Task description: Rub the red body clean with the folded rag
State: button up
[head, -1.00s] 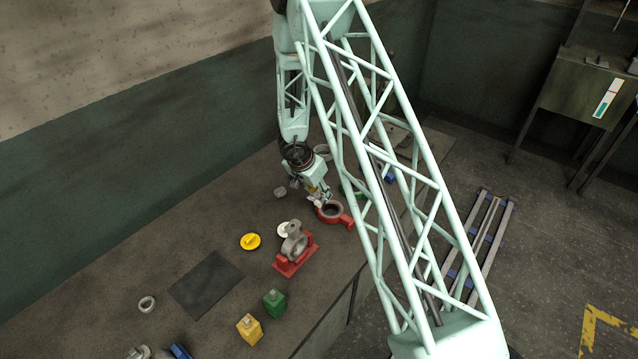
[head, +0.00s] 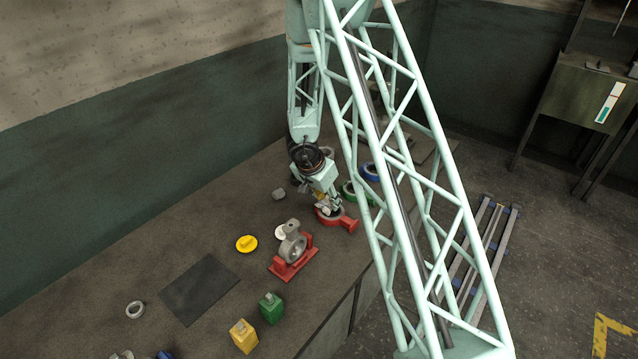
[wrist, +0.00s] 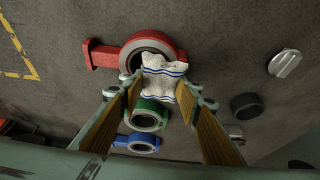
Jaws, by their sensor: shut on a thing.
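The red body (head: 346,224) is a ring with a stub handle, lying flat on the bench; it also shows in the wrist view (wrist: 103,56). My gripper (head: 324,203) is over the ring's left side in the head view. In the wrist view my gripper (wrist: 165,96) is shut on the folded rag (wrist: 164,77), white with blue stripes. The rag overlaps the near right part of the red ring and hides some of its rim and opening. Whether it presses on the surface is hard to tell.
A green ring body (wrist: 149,116) and a blue one (wrist: 143,143) lie close to the red body. A red stand with a grey casting (head: 292,250), a yellow part (head: 246,243) and a dark mat (head: 199,289) are on the bench. The bench's front edge (head: 352,284) is near.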

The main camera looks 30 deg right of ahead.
jog(key=shift+w+a+r+p, duration=0.1)
jog(key=shift+w+a+p, duration=0.1)
jog(key=shift+p, duration=0.35)
jog(key=shift+w+a+r+p, duration=0.1)
jog(key=shift+w+a+p, duration=0.05)
jog(key=shift+w+p, duration=0.55)
jog(key=shift+a+f+p, duration=0.1)
jog(key=shift+f+p, duration=0.1)
jog(key=shift+p, duration=0.2)
jog(key=shift+w+a+r+p, duration=0.2)
jog(key=shift+w+p, duration=0.2)
jog(key=shift+p, duration=0.2)
jog(key=shift+w+a+f+p, duration=0.1)
jog(key=shift+w+a+p, duration=0.15)
jog(key=shift+w+p, duration=0.65)
jog(key=shift+s+r+p, duration=0.25)
jog(key=shift+r+p, duration=0.65)
jog(key=shift+r, duration=0.3)
jog(key=shift+s+r+p, duration=0.1)
jog(key=shift+r+p, duration=1.45)
jog(key=shift+r, duration=1.25)
